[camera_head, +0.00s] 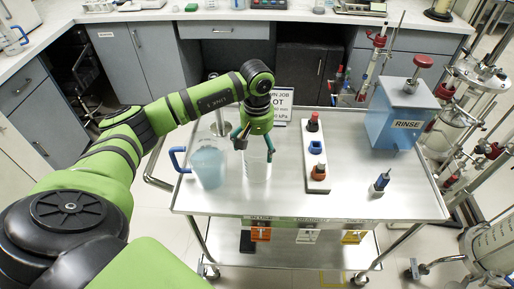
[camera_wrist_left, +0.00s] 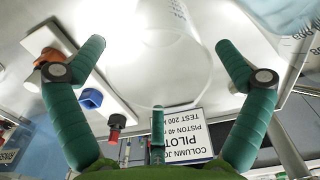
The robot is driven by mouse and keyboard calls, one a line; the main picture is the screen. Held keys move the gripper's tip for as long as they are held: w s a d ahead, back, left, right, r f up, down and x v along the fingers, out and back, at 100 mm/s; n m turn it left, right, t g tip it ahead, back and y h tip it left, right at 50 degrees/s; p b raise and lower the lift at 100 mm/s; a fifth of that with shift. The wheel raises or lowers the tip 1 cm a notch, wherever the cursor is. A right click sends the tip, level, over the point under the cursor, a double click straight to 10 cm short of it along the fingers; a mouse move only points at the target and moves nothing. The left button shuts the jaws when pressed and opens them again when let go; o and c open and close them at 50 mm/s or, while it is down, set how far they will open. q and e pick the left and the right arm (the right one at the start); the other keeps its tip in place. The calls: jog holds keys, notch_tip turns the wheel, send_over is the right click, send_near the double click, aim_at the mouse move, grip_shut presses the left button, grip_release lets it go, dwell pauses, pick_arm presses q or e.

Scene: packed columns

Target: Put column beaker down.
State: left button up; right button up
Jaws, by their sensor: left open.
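The clear beaker (camera_head: 257,168) stands upright on the steel cart top (camera_head: 280,204), near its middle left. My left gripper (camera_head: 254,140) is at the beaker's upper part, coming from behind and above. In the left wrist view the gripper (camera_wrist_left: 160,47) is open, with the clear beaker (camera_wrist_left: 158,75) between its spread fingers. A gap shows between each finger and the glass. The beaker's edges are faint, and its rim is partly hidden by the gripper in the head view. My right gripper is not in view.
A blue-handled pitcher of pale blue liquid (camera_head: 208,166) stands close left of the beaker. A white strip with fittings (camera_head: 317,178) lies to the right, then a small blue-black item (camera_head: 382,181). A blue RINSE tank (camera_head: 402,112) and a printed sign (camera_head: 283,104) are behind.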

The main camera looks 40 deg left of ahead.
pick_arm(q)
notch_tip(320, 180, up, 11)
jog(key=b, duration=0.3)
jog(key=shift+f, duration=0.15)
jog(key=shift+f, duration=0.1)
